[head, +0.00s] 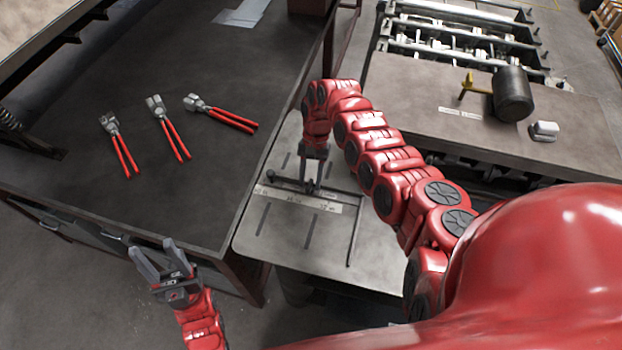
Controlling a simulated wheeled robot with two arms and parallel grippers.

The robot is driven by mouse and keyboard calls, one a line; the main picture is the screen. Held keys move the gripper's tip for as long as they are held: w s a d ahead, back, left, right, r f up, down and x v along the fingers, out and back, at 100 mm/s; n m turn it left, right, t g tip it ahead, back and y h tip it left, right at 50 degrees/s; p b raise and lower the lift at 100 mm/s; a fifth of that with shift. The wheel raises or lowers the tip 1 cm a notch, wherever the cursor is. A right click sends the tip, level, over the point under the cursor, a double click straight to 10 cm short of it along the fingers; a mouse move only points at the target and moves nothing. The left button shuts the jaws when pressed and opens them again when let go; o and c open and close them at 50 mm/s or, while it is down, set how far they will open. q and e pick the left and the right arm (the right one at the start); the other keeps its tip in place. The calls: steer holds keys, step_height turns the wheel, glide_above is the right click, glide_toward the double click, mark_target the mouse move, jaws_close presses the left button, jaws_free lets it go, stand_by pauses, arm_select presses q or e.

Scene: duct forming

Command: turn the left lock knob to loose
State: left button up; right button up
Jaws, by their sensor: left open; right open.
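A dark fence bar (345,196) lies across the grey plate (320,255), behind a pale label strip (290,197). A small dark knob-like part (271,175) shows at the bar's left end. Its setting is too small to read. My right gripper (311,184) points down over the bar, to the right of that part. Its jaws are open, and whether they touch anything is unclear. My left gripper (155,248) is open and empty, in front of the dark table's front edge, well away from the bar.
Several red-handled pliers (171,128) lie on the dark table (215,60) at left. At right, a bench (420,90) holds a black-headed mallet (512,94) and a small pale block (544,131). A long dark rod (355,232) runs toward the plate's front.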

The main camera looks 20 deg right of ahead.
jaws_close()
steer(key=shift+f, duration=0.1)
